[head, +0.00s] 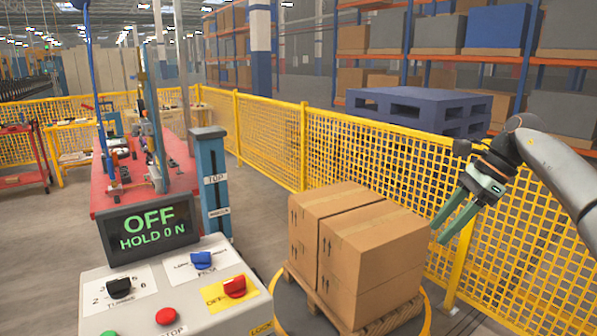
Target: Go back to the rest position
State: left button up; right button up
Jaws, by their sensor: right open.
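My right gripper (455,215) is at the right of the head view, its arm coming in from the right edge. Its two green fingers are apart and empty, pointing down and to the left. It hangs just right of the stacked cardboard boxes (372,243), apart from them as far as I can tell. My left gripper does not show. The boxes stand on a small wooden pallet (330,312) on a round turntable with a yellow rim (428,318).
A control panel (190,290) with knobs and buttons stands front left, its display (148,228) reading OFF, HOLD 0 N. A blue post (212,180) rises behind it. A yellow mesh fence (270,135) runs behind the boxes, with a blue pallet (420,108) beyond. A red workbench (110,200) stands left.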

jog(key=s+d+m+t, duration=0.1)
jog(key=s+d+m, duration=0.1)
jog(key=d, duration=0.6)
jog(key=a+f+m+t+y, duration=0.5)
jog(key=a+f+m+y, duration=0.6)
jog(key=a+f, duration=1.2)
jog(key=s+d+f+m+t+h, duration=0.1)
jog(key=s+d+f+m+h, duration=0.5)
jog(key=s+m, duration=0.45)
jog(key=s+d+f+m+h, duration=0.4)
jog(key=s+f+m, duration=0.45)
jog(key=m, duration=0.25)
jog(key=s+d+f+m+t+h, duration=0.1)
jog(key=s+d+f+m+h, duration=0.5)
jog(key=s+m, duration=0.45)
jog(key=a+r+m+y+p, duration=0.1)
jog(key=a+m, duration=0.4)
jog(key=a, duration=0.7)
jog(key=shift+s+a+m+y+p, duration=0.15)
jog(key=shift+s+m+y+p, duration=0.2)
jog(key=shift+p, duration=0.2)
